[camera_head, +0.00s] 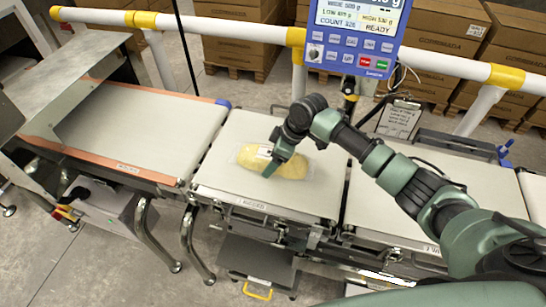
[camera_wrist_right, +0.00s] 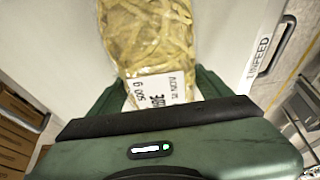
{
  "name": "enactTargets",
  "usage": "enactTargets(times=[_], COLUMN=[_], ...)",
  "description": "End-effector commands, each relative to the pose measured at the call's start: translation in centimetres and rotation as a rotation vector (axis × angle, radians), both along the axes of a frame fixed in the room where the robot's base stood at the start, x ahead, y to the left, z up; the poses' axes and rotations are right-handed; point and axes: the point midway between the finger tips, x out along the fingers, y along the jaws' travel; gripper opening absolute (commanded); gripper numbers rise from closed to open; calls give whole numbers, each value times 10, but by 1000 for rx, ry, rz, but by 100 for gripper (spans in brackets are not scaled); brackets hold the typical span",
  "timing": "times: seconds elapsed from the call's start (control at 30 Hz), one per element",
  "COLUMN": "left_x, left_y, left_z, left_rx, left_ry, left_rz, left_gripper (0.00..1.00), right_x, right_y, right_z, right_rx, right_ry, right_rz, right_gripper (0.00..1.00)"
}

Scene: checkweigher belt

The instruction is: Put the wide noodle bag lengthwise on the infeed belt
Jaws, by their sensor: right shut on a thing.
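The wide noodle bag (camera_head: 290,168), clear with yellow noodles and a white label, is at the infeed belt (camera_head: 225,178). Its long side runs roughly left to right in the head view, along the row of belts. My right gripper (camera_head: 268,163) is shut on the bag from above, across its middle near the label. In the right wrist view the bag (camera_wrist_right: 150,35) shows between the fingers, its label partly hidden by the gripper. I cannot tell whether the bag rests on the belt or hangs just above it. My left gripper is not in view.
An orange-edged conveyor (camera_head: 150,120) lies to the left, and another belt (camera_head: 385,205) to the right. A blue display (camera_head: 355,38) stands behind the infeed belt, with a clipboard (camera_head: 399,119) to its right. A white and yellow rail (camera_head: 220,27) crosses behind. Boxes stand beyond.

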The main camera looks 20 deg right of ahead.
Motion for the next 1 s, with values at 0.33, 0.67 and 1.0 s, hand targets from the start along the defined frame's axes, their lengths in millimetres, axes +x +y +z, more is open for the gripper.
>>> enactTargets(times=[0.33, 0.67, 1.0], left_x=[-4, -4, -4], left_y=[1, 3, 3], left_z=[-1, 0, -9], left_rx=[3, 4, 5], left_ry=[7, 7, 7], left_rz=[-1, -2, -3], left_gripper=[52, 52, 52], right_x=[0, 0, -10], right_y=[0, 0, -18], right_z=[-3, -1, 49], right_rx=[0, 0, -1], right_ry=[0, -1, -6], right_rz=[0, 0, 0], right_gripper=[82, 100, 100])
